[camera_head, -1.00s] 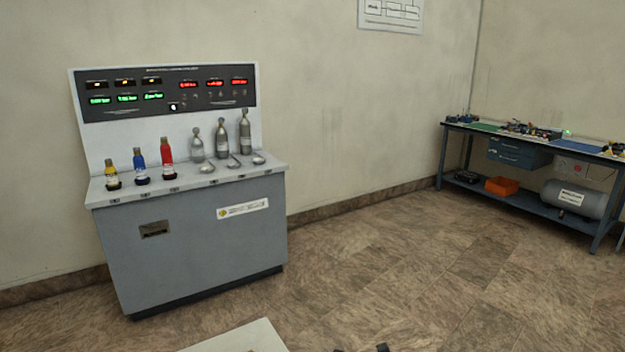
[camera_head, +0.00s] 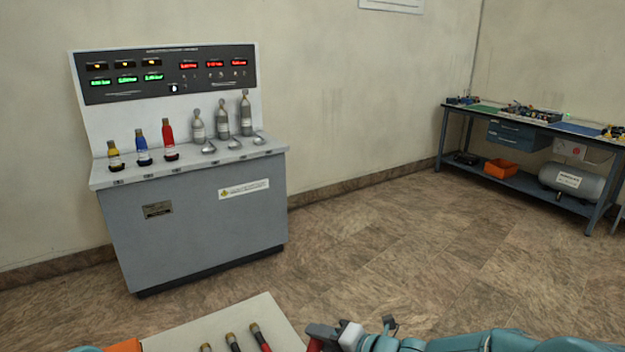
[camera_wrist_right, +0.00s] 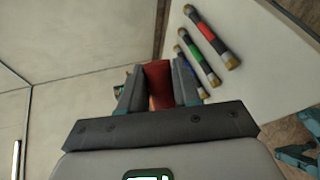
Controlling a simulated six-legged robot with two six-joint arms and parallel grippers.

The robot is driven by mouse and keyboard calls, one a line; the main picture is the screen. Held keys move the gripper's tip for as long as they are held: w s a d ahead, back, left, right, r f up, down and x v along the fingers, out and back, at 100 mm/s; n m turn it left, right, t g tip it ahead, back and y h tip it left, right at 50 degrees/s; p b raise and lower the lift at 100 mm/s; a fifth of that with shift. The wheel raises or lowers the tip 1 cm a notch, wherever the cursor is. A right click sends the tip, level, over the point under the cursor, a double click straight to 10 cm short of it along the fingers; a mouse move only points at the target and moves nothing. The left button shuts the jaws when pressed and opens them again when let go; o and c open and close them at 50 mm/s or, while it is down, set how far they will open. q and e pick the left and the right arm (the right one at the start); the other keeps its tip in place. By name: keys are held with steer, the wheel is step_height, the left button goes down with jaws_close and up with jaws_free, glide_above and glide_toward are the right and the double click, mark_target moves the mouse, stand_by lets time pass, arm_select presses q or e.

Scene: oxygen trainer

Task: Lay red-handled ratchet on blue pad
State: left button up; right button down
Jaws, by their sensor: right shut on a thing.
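My right gripper (camera_head: 322,334) is low in the head view, beside the right edge of a pale table. In the right wrist view, its two fingers (camera_wrist_right: 158,88) are shut on a red piece (camera_wrist_right: 158,82), which looks like the red-handled ratchet's handle. The rest of the ratchet is hidden. A bit of red also shows below the gripper in the head view. A blue pad (camera_head: 580,128) lies on the far workbench at the right, well away from the gripper. My left gripper is not in view.
The pale table (camera_head: 215,322) carries several banded cylinders (camera_head: 260,338). An orange object (camera_head: 124,346) is at its left. A grey console (camera_head: 195,220) with bottles stands at the left. The workbench (camera_head: 535,122) also holds a green pad (camera_head: 487,108) and parts. Open floor (camera_head: 420,240) lies between.

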steer(key=s+d+m+t+h, duration=0.2)
steer(key=d+m+h, duration=0.3)
steer(key=d, duration=0.3)
steer(key=s+d+r+m+t+h, duration=0.1)
steer(key=s+d+m+t+h, duration=0.2)
steer(key=d, duration=0.6)
steer(key=s+m+h, duration=0.2)
steer(key=h, duration=0.1)
steer(key=shift+d+r+m, duration=0.25)
steer(key=shift+d+m, duration=0.05)
steer(key=shift+s, duration=0.2)
steer(key=shift+w, duration=0.15)
steer(key=shift+s, duration=0.2)
